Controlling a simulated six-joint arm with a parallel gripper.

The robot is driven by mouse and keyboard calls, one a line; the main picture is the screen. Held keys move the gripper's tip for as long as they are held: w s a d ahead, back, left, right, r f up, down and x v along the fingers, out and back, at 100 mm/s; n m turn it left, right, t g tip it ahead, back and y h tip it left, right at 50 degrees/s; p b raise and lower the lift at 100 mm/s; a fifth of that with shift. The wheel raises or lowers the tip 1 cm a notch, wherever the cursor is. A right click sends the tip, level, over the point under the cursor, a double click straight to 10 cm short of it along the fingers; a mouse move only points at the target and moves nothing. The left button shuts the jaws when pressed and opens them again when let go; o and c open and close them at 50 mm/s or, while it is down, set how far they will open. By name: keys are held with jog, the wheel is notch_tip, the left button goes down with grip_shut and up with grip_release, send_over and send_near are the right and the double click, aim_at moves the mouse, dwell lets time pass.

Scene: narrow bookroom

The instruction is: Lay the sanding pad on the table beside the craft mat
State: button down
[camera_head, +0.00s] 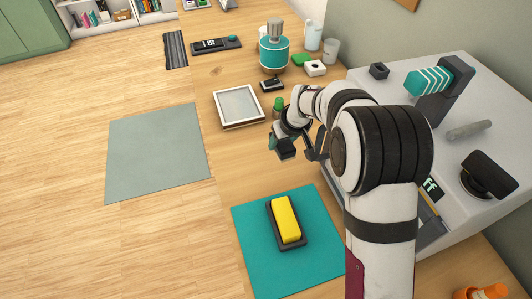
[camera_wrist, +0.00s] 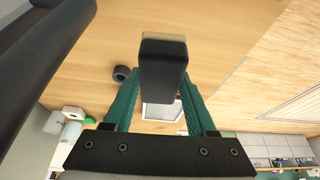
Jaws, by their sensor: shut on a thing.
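My gripper (camera_head: 284,144) is shut on a dark block, which I take to be the sanding pad (camera_head: 287,152). In the wrist view the pad (camera_wrist: 163,78) is black with a tan strip along its far edge, between the teal fingers (camera_wrist: 160,92). The pad is held above the wooden table (camera_head: 221,200). The teal craft mat (camera_head: 258,262) lies flat on the table nearer the camera. My gripper is beyond the mat's far edge, not over it. A yellow block (camera_head: 285,220) in a black holder (camera_head: 302,241) sits on the mat.
A white-framed tray (camera_head: 239,106) and a green-topped bottle (camera_head: 278,107) stand past my gripper. A teal-bodied appliance (camera_head: 274,52) is farther back. A white unit (camera_head: 500,75) borders the right. Bare table lies between tray and mat. A grey-green mat (camera_head: 158,150) lies left.

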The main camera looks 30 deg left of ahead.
aim_at(280, 165)
jog(key=shift+w+a+f+m, duration=0.2)
jog(key=shift+w+a, duration=0.05)
jog(key=shift+w, duration=0.2)
jog(key=shift+w+a+f+m, duration=0.2)
jog(key=shift+w+a, duration=0.05)
jog(key=shift+w, duration=0.2)
notch_tip(280, 165, down, 9)
jog(key=shift+r, duration=0.1)
jog(key=shift+c, duration=1)
grip_release()
jog(key=shift+v, duration=3.75)
